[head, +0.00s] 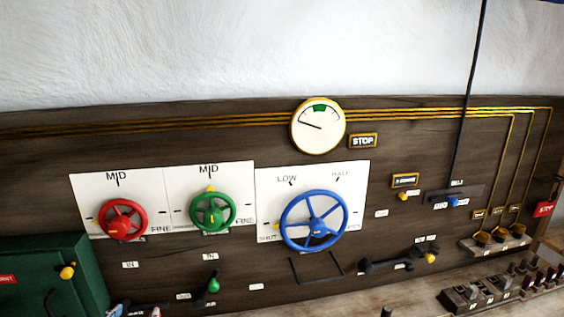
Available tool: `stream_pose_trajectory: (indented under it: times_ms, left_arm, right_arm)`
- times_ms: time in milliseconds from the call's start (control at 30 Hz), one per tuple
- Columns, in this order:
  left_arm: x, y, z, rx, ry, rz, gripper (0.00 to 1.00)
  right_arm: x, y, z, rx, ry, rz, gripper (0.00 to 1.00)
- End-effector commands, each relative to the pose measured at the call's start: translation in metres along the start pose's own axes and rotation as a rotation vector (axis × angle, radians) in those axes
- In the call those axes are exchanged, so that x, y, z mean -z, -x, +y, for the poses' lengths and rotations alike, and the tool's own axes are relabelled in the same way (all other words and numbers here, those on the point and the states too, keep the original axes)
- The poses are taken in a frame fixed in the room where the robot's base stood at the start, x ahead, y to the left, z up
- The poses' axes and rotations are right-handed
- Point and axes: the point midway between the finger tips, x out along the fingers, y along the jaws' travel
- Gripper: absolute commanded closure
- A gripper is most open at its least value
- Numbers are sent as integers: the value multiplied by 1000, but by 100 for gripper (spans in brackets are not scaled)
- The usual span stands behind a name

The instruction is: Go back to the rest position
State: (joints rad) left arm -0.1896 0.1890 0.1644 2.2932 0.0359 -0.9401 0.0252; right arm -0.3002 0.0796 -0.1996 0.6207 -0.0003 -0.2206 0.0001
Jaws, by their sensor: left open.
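My left gripper (135,311) shows only as small tips at the bottom edge, left of centre. It is open, with nothing seen between the tips; the rest of it is cut off by the frame. It is below the red handwheel (122,220) and apart from it. A green handwheel (212,212) and a larger blue handwheel (314,221) are on white plates to the right. My right gripper is not in view.
A dark wooden panel carries a round gauge (318,126), a green-knobbed lever (213,285) and a yellow-knobbed lever (430,258). A green box (50,270) stands at left. Switch blocks (475,297) sit on the ledge at lower right.

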Motion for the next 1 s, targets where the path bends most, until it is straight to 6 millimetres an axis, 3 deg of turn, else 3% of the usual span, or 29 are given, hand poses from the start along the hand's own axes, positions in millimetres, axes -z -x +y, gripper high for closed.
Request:
stream_pose_trajectory:
  times_ms: [33, 200, 400, 600, 867, 1000]
  left_arm:
    - [-35, 11, 20, -35, -12, -96, 48]
    - [-132, 62, 72, -138, -53, -392, 48]
    - [-206, 129, 108, -226, -93, -649, 48]
    - [-254, 196, 130, -300, -127, -856, 48]
    - [-333, 147, 148, -301, -133, -883, 48]
    - [-389, 124, 159, -304, -137, -903, 48]
  right_arm:
    - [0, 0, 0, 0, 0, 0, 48]
    - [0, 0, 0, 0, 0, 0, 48]
    - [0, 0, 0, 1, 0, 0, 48]
    - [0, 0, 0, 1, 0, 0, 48]
    - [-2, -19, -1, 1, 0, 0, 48]
    - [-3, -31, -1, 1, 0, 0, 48]
